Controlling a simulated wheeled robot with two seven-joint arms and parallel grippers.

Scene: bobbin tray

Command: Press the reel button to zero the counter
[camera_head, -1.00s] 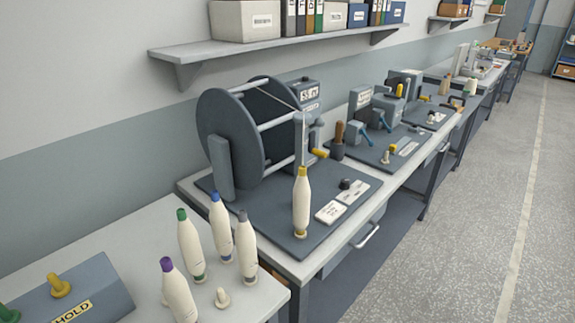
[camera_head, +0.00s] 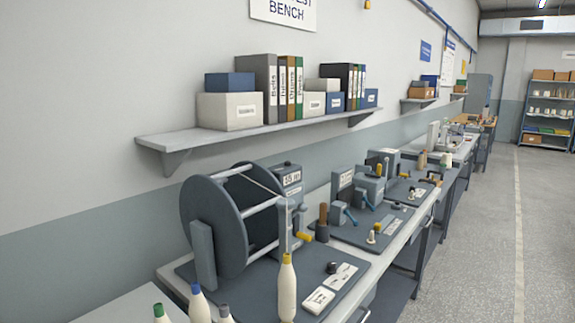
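A large dark grey reel (camera_head: 214,226) stands on a flat dark base plate (camera_head: 262,300) on the bench. Behind its right side is a grey counter box (camera_head: 289,182) with a small display whose digits I cannot read surely. A small black button-like knob (camera_head: 332,268) sits on the plate, right of the reel; I cannot tell if it is the reel button. A white bobbin with a yellow top (camera_head: 287,290) stands upright near the knob. Neither of my grippers is in view.
Tops of several bobbins, one blue-capped (camera_head: 198,303), show at the bottom edge. A wall shelf (camera_head: 240,136) with boxes and binders hangs above the reel. More benches with devices (camera_head: 375,190) run back along the wall. The floor (camera_head: 480,250) at right is clear.

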